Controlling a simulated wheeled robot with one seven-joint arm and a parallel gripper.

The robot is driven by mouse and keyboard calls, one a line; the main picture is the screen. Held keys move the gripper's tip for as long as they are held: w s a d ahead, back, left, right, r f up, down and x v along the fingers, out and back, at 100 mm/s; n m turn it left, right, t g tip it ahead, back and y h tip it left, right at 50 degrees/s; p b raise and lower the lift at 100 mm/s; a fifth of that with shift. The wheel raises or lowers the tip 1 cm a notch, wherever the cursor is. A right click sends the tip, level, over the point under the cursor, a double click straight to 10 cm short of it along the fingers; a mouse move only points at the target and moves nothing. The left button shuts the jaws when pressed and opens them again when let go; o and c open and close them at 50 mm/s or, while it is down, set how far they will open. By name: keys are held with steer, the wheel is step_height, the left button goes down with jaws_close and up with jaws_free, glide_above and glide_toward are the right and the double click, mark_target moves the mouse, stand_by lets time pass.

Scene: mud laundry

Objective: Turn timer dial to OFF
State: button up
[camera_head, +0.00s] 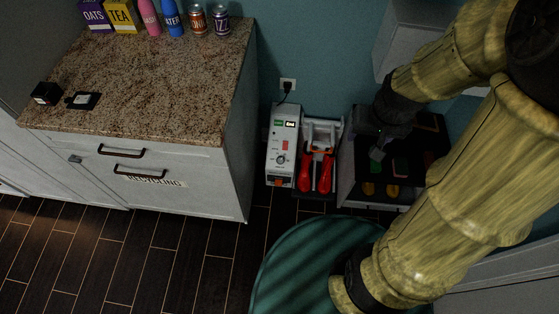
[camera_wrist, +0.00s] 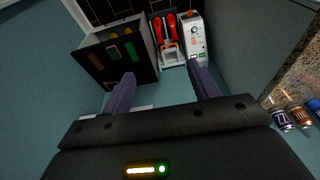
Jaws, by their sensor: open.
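A white upright unit (camera_head: 284,145) stands on the floor against the teal wall, right of the cabinet. A small round dial (camera_head: 281,160) is on its front panel; its pointer setting is too small to read. The unit also shows at the top of the wrist view (camera_wrist: 194,40), upside down, where the dial (camera_wrist: 194,31) is tiny. My gripper (camera_head: 377,148) is to the right of the unit, above the dark shelf, apart from the dial. In the wrist view my gripper (camera_wrist: 160,70) has its two purple fingers spread, with nothing between them.
A white rack with red boots (camera_head: 317,172) stands close beside the unit's right side. A dark-topped shelf (camera_head: 357,183) holds several coloured items. A granite-topped cabinet (camera_head: 235,172) bounds the left. A round green rug (camera_head: 290,270) and open floor lie in front.

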mark_target(281, 160)
steer(key=w+a+f+m+b, duration=0.1)
steer(key=w+a+f+b, duration=0.6)
steer(key=f+b, duration=0.8)
steer(key=w+a+f+m+t+b, duration=0.1)
steer(key=w+a+f+b, duration=0.6)
steer(key=f, duration=1.9)
steer(key=w+a+f+m+t+b, duration=0.1)
steer(key=w+a+f+b, duration=0.6)
steer(key=w+f+b, duration=0.8)
step_height(281, 160, down, 6)
steer(key=b, duration=0.8)
steer(key=shift+w, duration=0.25)
steer(key=b+x, duration=0.7)
steer(key=x, duration=1)
steer(key=shift+a+f+b, duration=0.1)
steer(key=shift+a+b, duration=0.05)
steer(key=shift+b, duration=0.2)
steer(key=shift+w, duration=0.1)
steer(key=shift+c, duration=0.4)
steer(key=c, duration=0.9)
